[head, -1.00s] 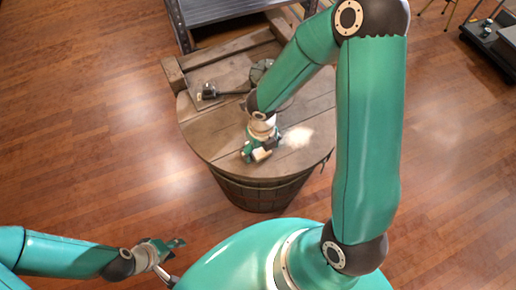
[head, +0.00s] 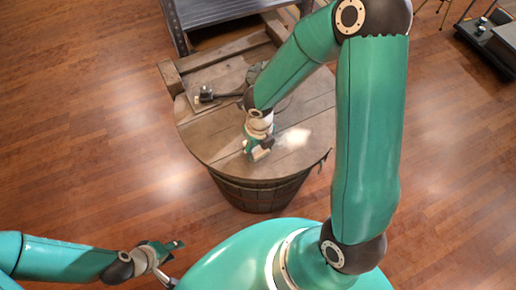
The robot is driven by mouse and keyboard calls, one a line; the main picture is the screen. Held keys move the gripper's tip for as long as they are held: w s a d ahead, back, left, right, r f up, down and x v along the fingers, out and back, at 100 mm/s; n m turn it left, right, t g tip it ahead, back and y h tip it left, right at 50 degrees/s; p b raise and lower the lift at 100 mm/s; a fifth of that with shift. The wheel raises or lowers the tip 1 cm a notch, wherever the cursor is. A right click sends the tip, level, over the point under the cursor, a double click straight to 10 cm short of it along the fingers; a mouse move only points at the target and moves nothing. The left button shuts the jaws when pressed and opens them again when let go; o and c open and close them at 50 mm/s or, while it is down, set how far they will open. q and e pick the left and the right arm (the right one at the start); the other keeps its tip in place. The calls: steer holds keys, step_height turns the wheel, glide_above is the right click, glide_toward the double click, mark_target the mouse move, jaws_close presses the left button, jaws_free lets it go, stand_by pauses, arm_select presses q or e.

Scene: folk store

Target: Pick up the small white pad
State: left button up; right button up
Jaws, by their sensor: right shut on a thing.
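The small white pad (head: 262,154) shows as a small pale piece at the jaws of my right gripper (head: 259,151), over the round wooden barrel top (head: 215,143). My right gripper points down and is shut on it. The fingers hide part of the pad, and I cannot tell whether it touches the wood. My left gripper (head: 176,260) is at the lower left, well away from the barrel, with its fingers apart and nothing between them.
A small dark object with a handle (head: 207,94) lies on a board on the barrel top's far left. A grey shelf (head: 215,11) stands behind. A dark cart (head: 490,38) is at far right. The floor around is clear.

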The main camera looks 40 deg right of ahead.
mark_target(259, 150)
step_height(259, 150, up, 18)
steer(key=p, duration=0.4)
steer(key=shift+r, duration=0.15)
